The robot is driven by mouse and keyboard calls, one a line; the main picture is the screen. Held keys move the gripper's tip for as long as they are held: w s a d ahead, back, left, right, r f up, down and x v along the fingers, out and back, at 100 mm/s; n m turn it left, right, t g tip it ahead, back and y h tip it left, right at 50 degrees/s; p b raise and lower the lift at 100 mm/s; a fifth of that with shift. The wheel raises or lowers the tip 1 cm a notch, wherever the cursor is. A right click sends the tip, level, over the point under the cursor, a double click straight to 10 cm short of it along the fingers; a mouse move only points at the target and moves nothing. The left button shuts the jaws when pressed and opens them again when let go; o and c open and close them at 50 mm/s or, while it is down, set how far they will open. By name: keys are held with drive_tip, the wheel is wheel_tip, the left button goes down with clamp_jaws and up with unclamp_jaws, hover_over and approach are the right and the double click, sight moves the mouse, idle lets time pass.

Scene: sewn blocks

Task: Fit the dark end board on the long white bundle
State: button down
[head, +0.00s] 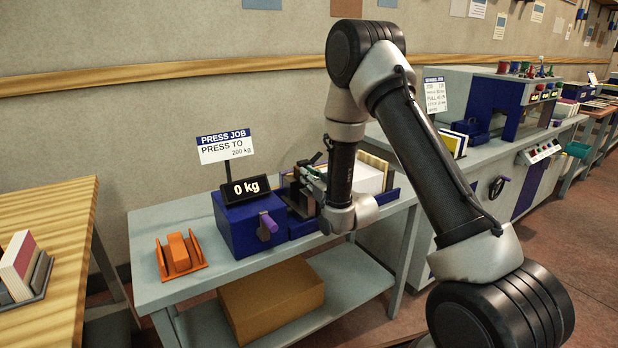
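The long white bundle (368,178) lies in the blue press on the grey-blue table, partly hidden behind my arm. A tan board (378,163) stands at its right end. My gripper (311,174) is at the left end of the bundle, between it and the press's blue box. It is small and partly covered by my wrist, so I cannot tell whether its fingers are open or shut. Something dark and upright (299,197) shows at the gripper; I cannot tell the dark end board from the gripper's own parts, nor whether it touches the bundle.
The blue press box (243,228) has a purple handle (268,222) and a display reading 0 kg (246,188). An orange holder (181,256) stands at the table's left. A cardboard box (270,300) is on the lower shelf. A wooden table (50,215) stands at left.

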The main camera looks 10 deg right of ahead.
drive_tip(key=c, duration=1.4)
unclamp_jaws()
drive_tip(key=v, duration=0.7)
drive_tip(key=shift+s+d, duration=0.1)
drive_tip(key=shift+s, duration=0.15)
